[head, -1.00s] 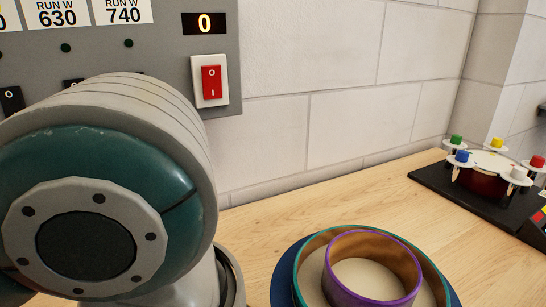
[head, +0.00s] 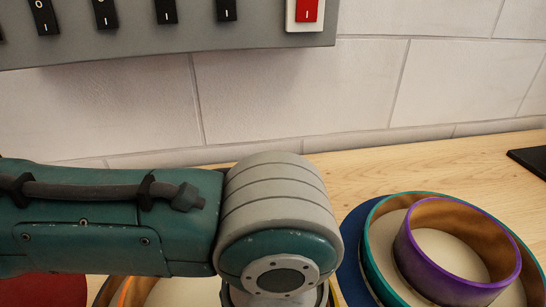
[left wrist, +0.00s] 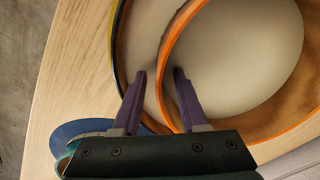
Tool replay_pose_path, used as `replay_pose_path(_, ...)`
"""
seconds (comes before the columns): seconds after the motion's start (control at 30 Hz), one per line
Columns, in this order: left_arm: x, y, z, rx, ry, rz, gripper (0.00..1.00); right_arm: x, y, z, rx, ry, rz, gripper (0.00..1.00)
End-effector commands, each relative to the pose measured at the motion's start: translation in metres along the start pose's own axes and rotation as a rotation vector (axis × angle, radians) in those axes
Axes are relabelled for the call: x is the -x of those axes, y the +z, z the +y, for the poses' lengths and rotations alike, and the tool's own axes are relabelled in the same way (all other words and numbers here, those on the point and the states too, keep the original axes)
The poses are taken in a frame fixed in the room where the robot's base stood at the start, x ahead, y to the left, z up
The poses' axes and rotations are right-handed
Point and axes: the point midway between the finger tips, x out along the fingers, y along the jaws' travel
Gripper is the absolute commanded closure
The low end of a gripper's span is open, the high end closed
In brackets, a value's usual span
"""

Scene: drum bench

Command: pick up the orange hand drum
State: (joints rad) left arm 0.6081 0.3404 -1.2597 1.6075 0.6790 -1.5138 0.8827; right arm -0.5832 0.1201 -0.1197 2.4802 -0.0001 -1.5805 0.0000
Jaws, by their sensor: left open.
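The orange hand drum (left wrist: 186,18) has a thin orange rim, a brown inner wall and a pale head. In the left wrist view it sits within a larger drum with a yellow and dark blue rim (left wrist: 117,50). My left gripper (left wrist: 160,73) is open, one fingertip on each side of the orange rim, with the rim showing between them. I cannot tell whether the fingers touch it. In the head view my left arm hides most of the drum and the gripper; only a sliver of orange rim (head: 123,292) shows. My right gripper is not in view.
A purple-rimmed drum (head: 408,258) sits inside a teal-rimmed drum (head: 369,243) at the right, over a blue disc (head: 347,243). A red surface (head: 40,290) shows at lower left. A grey switch panel (head: 190,42) hangs on the wall.

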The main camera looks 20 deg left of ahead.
Motion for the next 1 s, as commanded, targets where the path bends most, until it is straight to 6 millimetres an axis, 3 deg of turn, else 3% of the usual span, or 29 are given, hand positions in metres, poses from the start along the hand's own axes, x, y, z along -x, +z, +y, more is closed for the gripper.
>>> replay_pose_path(0.17,0.0004,0.0001,0.0003,-0.001,0.000,0.000,0.59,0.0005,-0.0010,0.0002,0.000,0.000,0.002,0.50)
replay_pose_path(0.53,0.0006,0.0001,0.0002,0.000,0.000,0.000,1.00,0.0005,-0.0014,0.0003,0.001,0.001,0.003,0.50)
replay_pose_path(1.0,0.0007,0.0001,0.0001,0.000,0.000,0.000,1.00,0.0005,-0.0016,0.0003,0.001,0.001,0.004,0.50)
